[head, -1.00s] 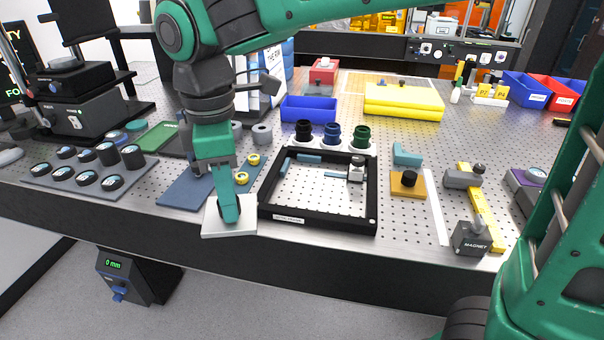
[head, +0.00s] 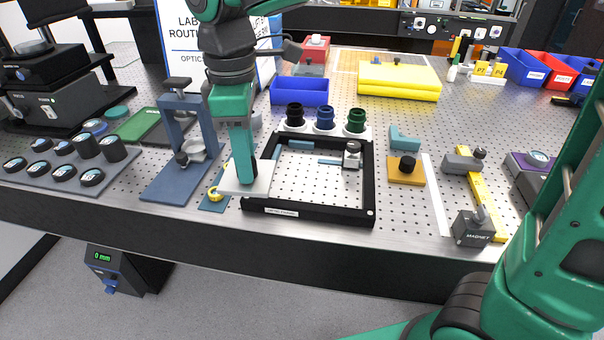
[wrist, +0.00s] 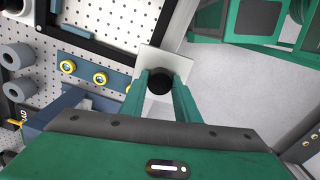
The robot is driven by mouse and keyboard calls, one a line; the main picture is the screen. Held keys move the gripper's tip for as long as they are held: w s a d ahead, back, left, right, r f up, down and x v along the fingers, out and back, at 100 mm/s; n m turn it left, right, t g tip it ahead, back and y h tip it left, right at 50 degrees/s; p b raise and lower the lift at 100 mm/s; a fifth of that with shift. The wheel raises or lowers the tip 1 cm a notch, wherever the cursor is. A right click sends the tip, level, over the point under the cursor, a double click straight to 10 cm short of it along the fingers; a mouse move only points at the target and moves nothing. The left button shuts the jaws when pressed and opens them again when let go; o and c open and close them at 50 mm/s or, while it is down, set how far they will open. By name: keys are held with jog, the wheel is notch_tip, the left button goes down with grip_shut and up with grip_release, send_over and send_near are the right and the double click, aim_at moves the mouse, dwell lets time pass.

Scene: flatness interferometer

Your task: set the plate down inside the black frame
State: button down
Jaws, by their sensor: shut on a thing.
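The plate is a pale square with a black knob; in the head view the plate (head: 262,186) overlaps the left wall of the black frame (head: 305,213). My gripper (head: 248,182) points down and is shut on the plate's knob. In the wrist view the plate (wrist: 150,57) and knob (wrist: 158,82) sit between the fingers of my gripper (wrist: 160,84). The plate appears raised above the table, at a height I cannot tell. The frame lies flat, with perforated table showing inside; part of its left wall is hidden.
A blue stand (head: 172,170) is on the left, an orange block (head: 406,170) on the right.

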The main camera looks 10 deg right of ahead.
jog(key=shift+w+d+m, duration=0.5)
jog(key=shift+w+d, duration=0.1)
jog(key=shift+d, duration=0.1)
jog(key=w+d+f, duration=0.4)
jog(key=w+d, duration=0.1)
jog(key=w+d+f, duration=0.2)
jog(key=w+d, duration=0.1)
jog(key=shift+d+f, duration=0.1)
jog(key=shift+f, duration=2.35)
jog(key=shift+f, duration=0.1)
jog(key=c, duration=1.3)
grip_release()
jog(key=shift+c, duration=0.2)
notch_tip(320, 180, up, 12)
